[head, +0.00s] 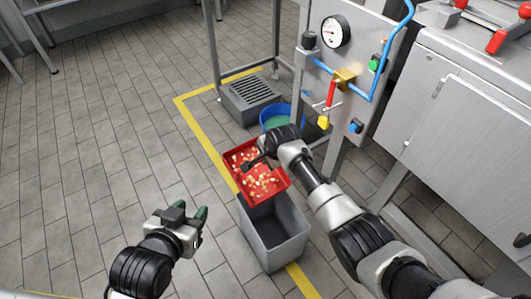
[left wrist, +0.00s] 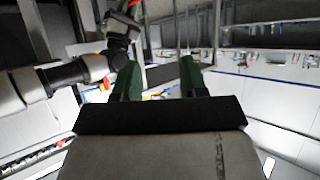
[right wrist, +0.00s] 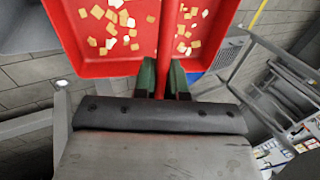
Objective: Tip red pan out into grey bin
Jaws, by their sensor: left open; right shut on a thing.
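The red pan (head: 284,186) holds many small yellow and white pieces and sits above the far side of the grey bin (head: 277,246). The pan's near edge overlaps the bin's far rim in the head view; I cannot tell whether they touch. My right gripper (head: 262,160) is shut on the pan's red bar, seen between its fingers in the right wrist view (right wrist: 163,80). The bin's visible inside looks dark and empty. My left gripper (head: 196,213) is open and empty, left of the bin; its spread green fingers show in the left wrist view (left wrist: 160,78).
A blue tub (head: 277,112) stands behind the pan beside a grey grated box (head: 252,97). A panel with a gauge (head: 335,31), valves and blue pipe stands at the back right. A yellow floor line (head: 199,134) passes by the bin. The tiled floor at left is clear.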

